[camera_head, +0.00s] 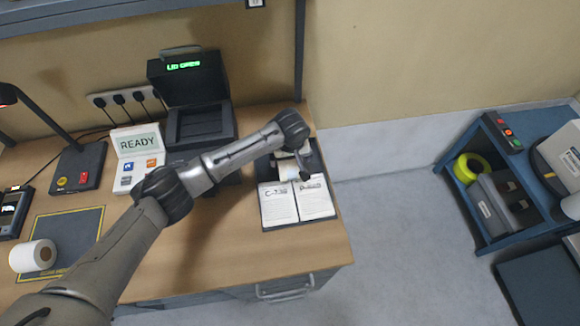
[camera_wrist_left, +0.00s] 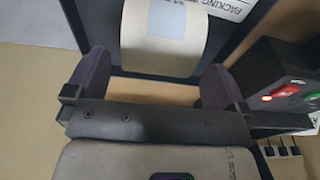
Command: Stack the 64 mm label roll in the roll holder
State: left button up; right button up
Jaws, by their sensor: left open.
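A white label roll (camera_head: 33,256) lies on its side on the yellow-edged dark mat at the desk's left; its size cannot be read. My left gripper (camera_head: 300,163) is over a dark stand (camera_head: 318,166) at the desk's right end, partly hidden by my arm. I cannot tell whether this stand is the roll holder. In the left wrist view my left gripper (camera_wrist_left: 155,82) is open, its two dark fingers apart with nothing held between them. A white curved roll-like thing with a pale label (camera_wrist_left: 165,30) shows just beyond the fingertips, against a dark surface. My right gripper is not seen.
Open printed sheets (camera_head: 296,204) lie before the stand. A dark open-lid device (camera_head: 198,122), a READY panel (camera_head: 138,160) and a red-switch box (camera_head: 80,167) stand behind my arm. A blue shelf (camera_head: 462,190) stands right, across clear floor.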

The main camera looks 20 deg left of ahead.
pick_arm(q)
jog(key=shift+w+a+f+b, duration=0.1)
jog(key=shift+w+f+b, duration=0.05)
jog(key=shift+f, duration=1.1)
jog(key=shift+w+a+f+b, duration=0.1)
jog(key=shift+w+f+b, duration=0.05)
jog(key=shift+f, duration=1.05)
jog(key=shift+c, duration=0.4)
jog(key=c, duration=0.9)
jog(key=shift+r, duration=0.1)
jog(key=shift+c, duration=0.6)
jog(key=shift+r, duration=0.1)
